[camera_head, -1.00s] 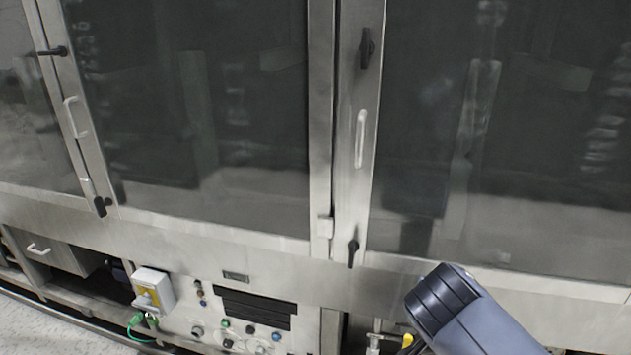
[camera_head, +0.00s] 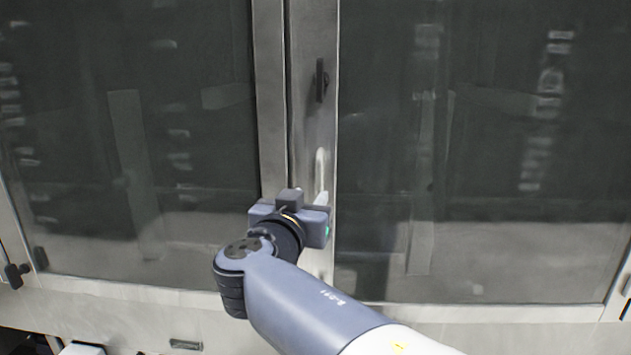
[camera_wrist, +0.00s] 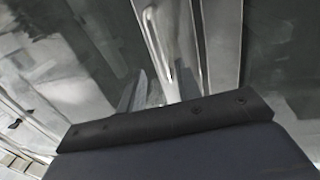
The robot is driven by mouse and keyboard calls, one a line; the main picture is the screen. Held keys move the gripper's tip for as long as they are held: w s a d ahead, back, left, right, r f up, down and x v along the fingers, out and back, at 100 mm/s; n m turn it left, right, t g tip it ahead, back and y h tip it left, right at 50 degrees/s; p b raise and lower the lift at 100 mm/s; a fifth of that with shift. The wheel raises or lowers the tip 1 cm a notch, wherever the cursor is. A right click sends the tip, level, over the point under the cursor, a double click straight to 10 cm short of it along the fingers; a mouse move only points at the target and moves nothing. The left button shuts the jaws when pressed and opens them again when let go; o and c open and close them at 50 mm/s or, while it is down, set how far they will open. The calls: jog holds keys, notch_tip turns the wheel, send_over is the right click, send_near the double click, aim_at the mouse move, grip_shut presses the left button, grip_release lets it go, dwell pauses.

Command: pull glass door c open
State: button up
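A large dark glass door (camera_head: 480,150) with a metal frame fills the right of the head view; no letter shows on it. Its pale upright bar handle (camera_head: 320,168) is on the left frame strip, the lower part hidden behind my gripper. My gripper (camera_head: 322,198) is in front of the strip at the handle's lower end. In the wrist view the silver handle (camera_wrist: 172,40) runs down to between or just beside the finger tips. I cannot tell whether they touch it, or how wide the gap is.
A black latch (camera_head: 321,80) sits above the handle on the same strip. Another dark glass door (camera_head: 130,130) is to the left, with a metal post (camera_head: 270,100) between them. A metal ledge (camera_head: 130,310) runs below the doors.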

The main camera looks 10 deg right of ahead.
aim_at(318, 186)
jog(key=p+x, duration=0.2)
jog(key=x, duration=0.5)
jog(key=shift+w+d, duration=0.15)
jog(key=shift+w, duration=0.1)
jog(key=shift+f, duration=0.1)
grip_shut()
